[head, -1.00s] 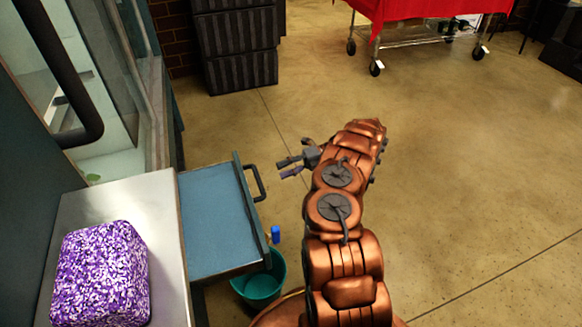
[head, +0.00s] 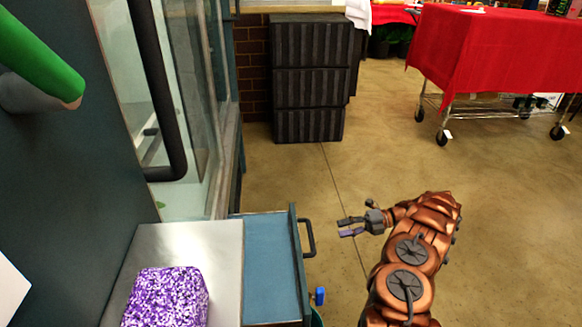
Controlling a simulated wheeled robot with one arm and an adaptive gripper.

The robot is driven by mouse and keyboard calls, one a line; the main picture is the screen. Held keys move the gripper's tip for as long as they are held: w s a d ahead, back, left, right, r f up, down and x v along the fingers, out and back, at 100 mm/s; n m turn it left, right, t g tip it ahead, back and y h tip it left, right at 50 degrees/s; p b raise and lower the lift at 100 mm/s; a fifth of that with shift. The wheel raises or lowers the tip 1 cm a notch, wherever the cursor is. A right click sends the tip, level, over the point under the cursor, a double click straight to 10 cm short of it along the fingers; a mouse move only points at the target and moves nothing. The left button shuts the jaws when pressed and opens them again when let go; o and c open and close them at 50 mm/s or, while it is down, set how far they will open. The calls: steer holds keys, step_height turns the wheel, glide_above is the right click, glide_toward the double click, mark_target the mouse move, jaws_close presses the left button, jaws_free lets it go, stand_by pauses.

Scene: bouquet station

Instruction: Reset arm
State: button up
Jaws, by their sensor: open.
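My gripper (head: 345,227) is in the head view, right of centre, at the end of my copper-coloured arm. Its fingers are apart and point left, with nothing between them. It is in front of and to the right of the open blue drawer (head: 268,265), apart from the drawer's dark handle (head: 308,238) by a small gap in the picture.
A purple speckled block (head: 168,298) sits on the metal counter (head: 205,245). A glass-fronted cabinet (head: 185,90) stands at the left. Black stacked crates (head: 308,80) stand at the back. A red-covered wheeled cart (head: 500,55) is at the upper right. The floor (head: 510,190) to the right is clear.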

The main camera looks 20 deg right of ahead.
steer(key=s+a+r+n+g+h+p, duration=0.1)
steer(key=s+a+r+n+g+p, duration=0.1)
steer(key=a+r+n+p, duration=0.75)
steer(key=s+a+r+n+g+h+p, duration=0.1)
steer(key=s+a+r+n+g+h, duration=0.35)
steer(key=r, duration=1.05)
steer(key=a+r+n+g+y+p, duration=0.1)
steer(key=a+r+n+p, duration=0.35)
steer(key=a+r, duration=0.65)
steer(key=s+a+r+n+h+p, duration=0.2)
steer(key=s+r+n+p, duration=0.25)
steer(key=s+r, duration=0.25)
steer(key=s+a+r+n+h+p, duration=0.3)
steer(key=s+r+n+p, duration=0.15)
steer(key=s+r, duration=0.25)
steer(key=s+d+r+n+h+p, duration=0.2)
steer(key=s+r+n+p, duration=0.2)
steer(key=s, duration=0.4)
steer(key=s+d+r+n+t+h+p, duration=0.1)
steer(key=s+d+r+n+h+p, duration=0.2)
steer(key=s+r+n+p, duration=0.2)
steer(key=s+n+p, duration=0.1)
steer(key=s+n, duration=0.1)
steer(key=s, duration=0.1)
steer(key=shift+s+n, duration=0.3)
steer(key=shift+n, duration=0.05)
